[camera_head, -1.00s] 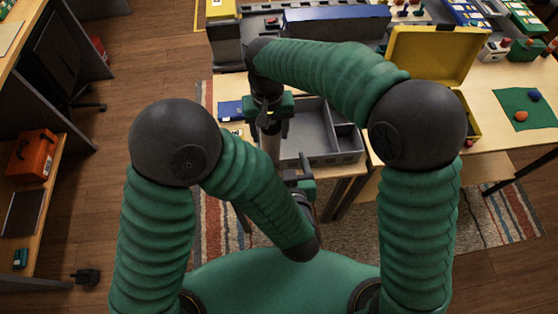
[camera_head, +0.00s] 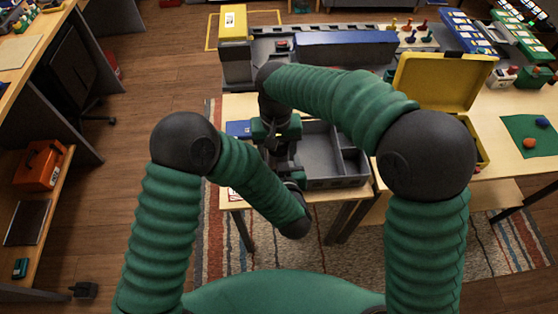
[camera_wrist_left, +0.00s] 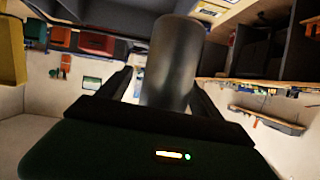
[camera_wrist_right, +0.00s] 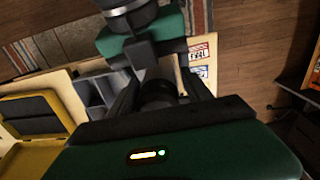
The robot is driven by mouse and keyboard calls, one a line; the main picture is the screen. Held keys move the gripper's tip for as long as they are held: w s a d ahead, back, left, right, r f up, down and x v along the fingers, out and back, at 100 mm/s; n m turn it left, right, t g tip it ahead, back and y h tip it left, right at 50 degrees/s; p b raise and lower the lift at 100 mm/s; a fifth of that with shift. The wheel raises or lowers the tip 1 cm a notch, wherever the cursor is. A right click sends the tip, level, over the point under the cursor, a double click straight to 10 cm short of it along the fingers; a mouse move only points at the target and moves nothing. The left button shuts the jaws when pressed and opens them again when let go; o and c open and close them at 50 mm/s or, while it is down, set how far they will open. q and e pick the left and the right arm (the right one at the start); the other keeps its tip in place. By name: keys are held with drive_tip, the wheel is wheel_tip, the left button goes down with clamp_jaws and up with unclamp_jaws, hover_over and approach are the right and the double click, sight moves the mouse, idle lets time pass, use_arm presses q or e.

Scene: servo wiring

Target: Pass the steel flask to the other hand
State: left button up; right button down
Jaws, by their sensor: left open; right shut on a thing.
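The steel flask shows in the left wrist view as a grey cylinder (camera_wrist_left: 172,62) between the fingers of my left gripper (camera_wrist_left: 165,82), which is open. Whether those fingers touch it I cannot tell. My right gripper (camera_head: 274,142) is shut on the flask; in the right wrist view a dark round end (camera_wrist_right: 158,92) sits between its fingers. In the head view my left gripper (camera_head: 291,174) is just below the right one, and the grippers hide most of the flask.
A grey compartment tray (camera_head: 335,183) lies on the wooden table close to the right of my grippers. An open yellow case (camera_head: 440,80) stands further right. A blue box (camera_head: 347,48) and a grey rack lie behind. An orange toolbox (camera_head: 40,165) is on the left shelf.

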use_arm(q)
drive_tip(key=shift+d, duration=0.15)
clamp_jaws()
use_arm(e)
drive_tip(key=shift+a, duration=0.1)
drive_tip(key=c, duration=0.8)
unclamp_jaws()
drive_tip(key=o, duration=0.4)
drive_tip(key=shift+o, duration=0.2)
